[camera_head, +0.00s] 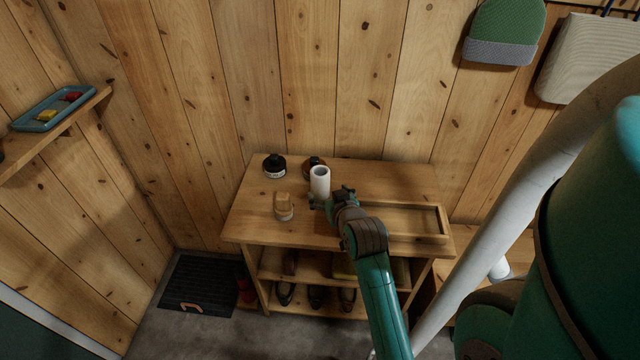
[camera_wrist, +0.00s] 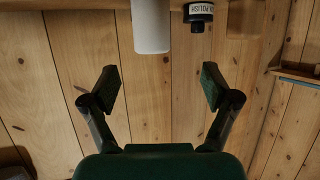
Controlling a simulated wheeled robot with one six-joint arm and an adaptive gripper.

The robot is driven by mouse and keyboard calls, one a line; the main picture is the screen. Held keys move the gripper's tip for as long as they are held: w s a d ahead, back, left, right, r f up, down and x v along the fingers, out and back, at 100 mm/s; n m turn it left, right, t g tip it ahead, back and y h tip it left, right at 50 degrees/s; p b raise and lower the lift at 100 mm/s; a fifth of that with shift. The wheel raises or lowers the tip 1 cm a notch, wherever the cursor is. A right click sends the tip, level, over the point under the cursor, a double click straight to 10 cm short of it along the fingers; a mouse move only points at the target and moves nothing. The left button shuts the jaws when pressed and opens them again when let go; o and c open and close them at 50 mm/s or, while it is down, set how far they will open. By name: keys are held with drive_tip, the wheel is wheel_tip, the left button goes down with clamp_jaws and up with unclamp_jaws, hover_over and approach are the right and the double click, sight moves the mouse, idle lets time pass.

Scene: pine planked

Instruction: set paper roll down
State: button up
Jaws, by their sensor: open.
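The white paper roll (camera_head: 320,184) stands upright on the wooden bench top (camera_head: 250,215), near its middle. Its hollow end faces up. My gripper (camera_head: 328,199) is close to the roll on its near right side in the head view. In the wrist view, which looks upside down, the jaws of my gripper (camera_wrist: 160,85) are spread wide with nothing between them. The paper roll (camera_wrist: 151,26) is beyond the fingertips there, apart from both fingers.
A dark brown container (camera_head: 313,162) is partly hidden behind the roll. A brush (camera_head: 283,206) stands at left. A shallow wooden tray (camera_head: 443,222) takes the bench's right side. The plank wall is close behind.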

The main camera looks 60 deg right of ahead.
sight(318, 170)
drive_tip(key=w+d, duration=0.2)
drive_tip(key=d, duration=0.1)
drive_tip(key=w+d+f, duration=0.1)
drive_tip(key=d, duration=0.1)
drive_tip(key=shift+w+d+f, duration=0.1)
drive_tip(key=shift+w+d, duration=0.15)
drive_tip(key=shift+w, duration=0.05)
drive_tip(key=x, duration=0.4)
drive_tip(key=shift+w+r, duration=0.15)
drive_tip(key=shift+r, duration=0.25)
drive_tip(key=shift+w+d+f, duration=0.25)
drive_tip(key=shift+w+d, duration=0.15)
drive_tip(key=c, duration=1.4)
